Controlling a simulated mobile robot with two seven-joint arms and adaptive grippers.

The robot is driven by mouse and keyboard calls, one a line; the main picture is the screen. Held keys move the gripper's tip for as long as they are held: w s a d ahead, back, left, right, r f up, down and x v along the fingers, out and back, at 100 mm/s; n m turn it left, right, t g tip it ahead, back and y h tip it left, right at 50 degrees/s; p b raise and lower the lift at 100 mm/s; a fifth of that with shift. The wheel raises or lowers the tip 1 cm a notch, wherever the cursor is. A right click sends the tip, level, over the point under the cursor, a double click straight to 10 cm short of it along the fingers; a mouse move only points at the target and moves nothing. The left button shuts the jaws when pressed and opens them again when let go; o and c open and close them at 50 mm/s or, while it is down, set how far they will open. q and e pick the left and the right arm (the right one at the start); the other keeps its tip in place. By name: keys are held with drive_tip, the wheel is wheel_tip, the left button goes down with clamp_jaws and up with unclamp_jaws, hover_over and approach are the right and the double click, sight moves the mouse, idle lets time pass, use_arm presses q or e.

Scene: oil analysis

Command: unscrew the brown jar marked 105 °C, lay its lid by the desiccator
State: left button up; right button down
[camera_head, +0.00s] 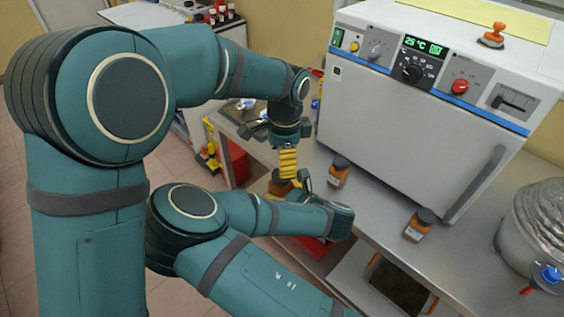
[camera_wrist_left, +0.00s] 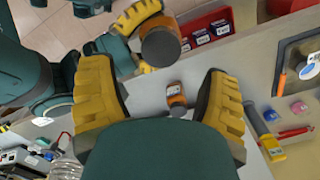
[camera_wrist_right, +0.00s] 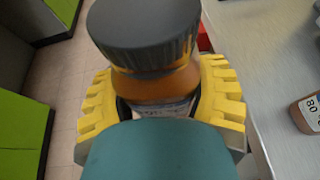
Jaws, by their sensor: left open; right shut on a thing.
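My right gripper (camera_wrist_right: 160,105) is shut on a brown jar (camera_wrist_right: 155,82) with a dark ribbed lid (camera_wrist_right: 145,30). The lid is on the jar. Its label is mostly hidden by the gripper, so I cannot read the marking. In the head view this jar (camera_head: 279,184) is partly hidden behind my grippers. My left gripper (camera_wrist_left: 160,108) is open and empty. The held jar's lid (camera_wrist_left: 160,46) shows above and between its fingers in the left wrist view, apart from them.
Two brown jars with dark lids, one nearer the oven (camera_head: 338,171) and one further right (camera_head: 418,226), stand on the metal bench. The white oven (camera_head: 420,120) stands behind them. A silvery vessel with a blue knob (camera_head: 540,235) is at the right. A red bin (camera_wrist_left: 208,30) holds labelled items.

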sight(281, 189)
use_arm(q)
wheel_tip(281, 189, up, 2)
drive_tip(key=shift+a+r+m, duration=0.1)
drive_tip(key=shift+r+m, duration=0.1)
drive_tip(key=shift+m, duration=0.8)
drive_tip(key=shift+a+f, duration=0.1)
drive_tip(key=shift+f, duration=3.75)
drive_tip(key=c, duration=1.3)
drive_tip(key=shift+n, duration=1.2)
